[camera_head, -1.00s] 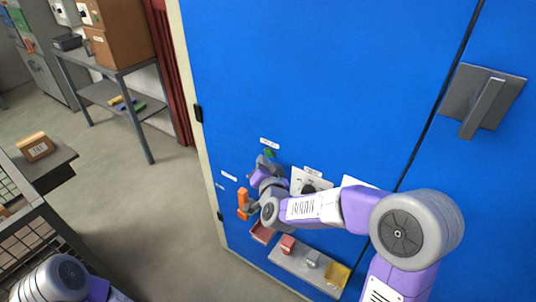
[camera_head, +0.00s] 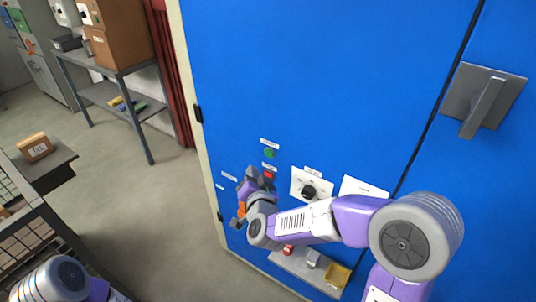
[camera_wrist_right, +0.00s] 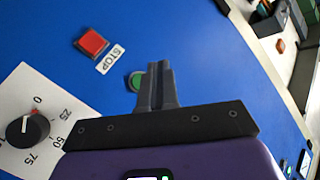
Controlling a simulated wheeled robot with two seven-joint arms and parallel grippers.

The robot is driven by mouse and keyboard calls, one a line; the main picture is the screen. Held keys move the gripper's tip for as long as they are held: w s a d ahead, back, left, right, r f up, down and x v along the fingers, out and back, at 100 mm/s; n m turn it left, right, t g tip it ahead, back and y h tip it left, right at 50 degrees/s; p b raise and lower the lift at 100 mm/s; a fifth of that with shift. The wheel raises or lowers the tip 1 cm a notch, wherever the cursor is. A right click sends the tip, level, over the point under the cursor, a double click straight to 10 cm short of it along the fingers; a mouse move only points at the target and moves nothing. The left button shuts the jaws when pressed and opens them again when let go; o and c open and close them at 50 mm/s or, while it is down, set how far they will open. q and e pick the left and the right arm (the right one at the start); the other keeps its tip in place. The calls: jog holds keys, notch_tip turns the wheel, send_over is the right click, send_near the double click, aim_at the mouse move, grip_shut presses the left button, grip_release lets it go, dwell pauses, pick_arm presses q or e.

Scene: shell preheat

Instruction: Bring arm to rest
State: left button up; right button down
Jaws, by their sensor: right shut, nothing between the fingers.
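My right gripper (camera_head: 252,172) is shut and empty, a little in front of the blue cabinet door and left of its buttons. Its closed fingers also show in the right wrist view (camera_wrist_right: 158,68). The green button (camera_head: 269,153) is clear in the head view; in the wrist view the green button (camera_wrist_right: 135,81) is partly behind the fingers. The red stop button (camera_head: 268,175) is below it and also shows in the wrist view (camera_wrist_right: 92,42). The dial (camera_head: 309,191) on a white plate has its mark towards 0. My left gripper is out of view.
An orange handle (camera_head: 242,208) is partly hidden by my right arm. A grey shelf (camera_head: 293,262) with a yellow bin (camera_head: 338,276) is low on the door. A grey door handle (camera_head: 484,101) is at upper right. Open floor lies left of the cabinet.

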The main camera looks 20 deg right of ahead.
dwell(0.7)
jog(key=s+a+f+n+g+y+p, duration=0.15)
jog(key=s+f+g, duration=0.25)
jog(key=f, duration=0.8)
jog(key=s+a+f+n+g+y, duration=0.1)
jog(key=s+f+n+g+y, duration=0.25)
jog(key=f, duration=0.95)
jog(key=s+a+f+g, duration=0.1)
jog(key=s+f+g, duration=0.3)
jog(key=s, duration=0.5)
jog(key=s+a+f+n+g+y+p, duration=0.1)
jog(key=s+f+g, duration=0.3)
jog(key=s+f, duration=0.4)
jog(key=shift+s+a+p, duration=0.25)
jog(key=shift+s+p, duration=0.05)
jog(key=shift+s, duration=0.7)
jog(key=c, duration=1.8)
grip_release()
